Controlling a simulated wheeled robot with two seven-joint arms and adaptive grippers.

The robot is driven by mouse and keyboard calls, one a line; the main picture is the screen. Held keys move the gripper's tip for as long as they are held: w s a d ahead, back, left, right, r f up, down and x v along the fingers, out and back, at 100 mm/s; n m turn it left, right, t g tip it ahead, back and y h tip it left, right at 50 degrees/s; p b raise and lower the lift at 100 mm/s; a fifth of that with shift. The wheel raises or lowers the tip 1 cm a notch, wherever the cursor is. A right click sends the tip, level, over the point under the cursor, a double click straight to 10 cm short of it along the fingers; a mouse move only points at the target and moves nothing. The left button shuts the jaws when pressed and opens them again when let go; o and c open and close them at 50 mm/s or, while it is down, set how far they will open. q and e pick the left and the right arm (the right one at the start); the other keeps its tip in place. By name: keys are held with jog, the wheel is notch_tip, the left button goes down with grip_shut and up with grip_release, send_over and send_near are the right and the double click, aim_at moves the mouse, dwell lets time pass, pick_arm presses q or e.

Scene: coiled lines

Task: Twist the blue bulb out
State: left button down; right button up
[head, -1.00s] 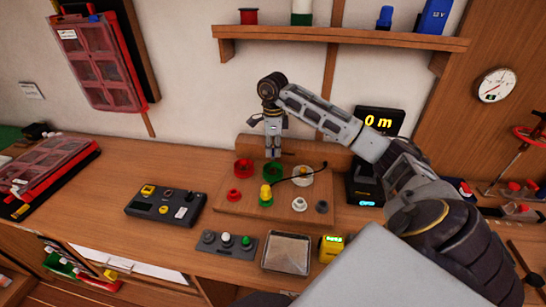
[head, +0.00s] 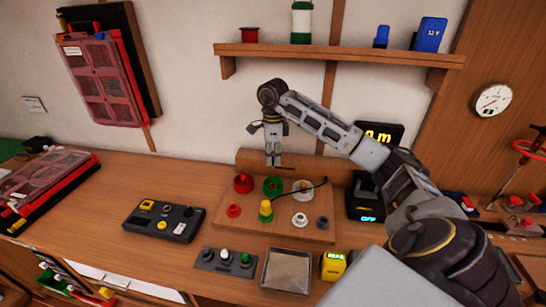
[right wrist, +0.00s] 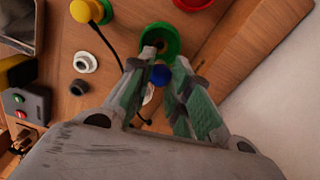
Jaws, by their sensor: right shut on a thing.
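The blue bulb (right wrist: 160,75) shows as a small round blue shape between the fingers in the right wrist view. My right gripper (head: 273,163) is shut on it, fingers pointing down. In the head view its fingertips are above and behind the green ring holder (head: 272,186), with a gap between; the bulb cannot be made out there. The green ring also shows just beyond the fingertips in the right wrist view (right wrist: 165,32). My left gripper is not in view.
The wooden board also holds a red ring (head: 243,183), a pale ring (head: 303,187) and a yellow bulb (head: 265,208) with a black wire near it. A metal tray (head: 287,270) and a control box (head: 226,259) stand in front. A display unit (head: 366,203) is at the right.

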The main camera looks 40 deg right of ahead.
jog(key=shift+n, duration=0.3)
jog(key=shift+n, duration=1.3)
jog(key=shift+p, duration=0.3)
jog(key=shift+n, duration=1.7)
jog(key=shift+a+f, duration=0.1)
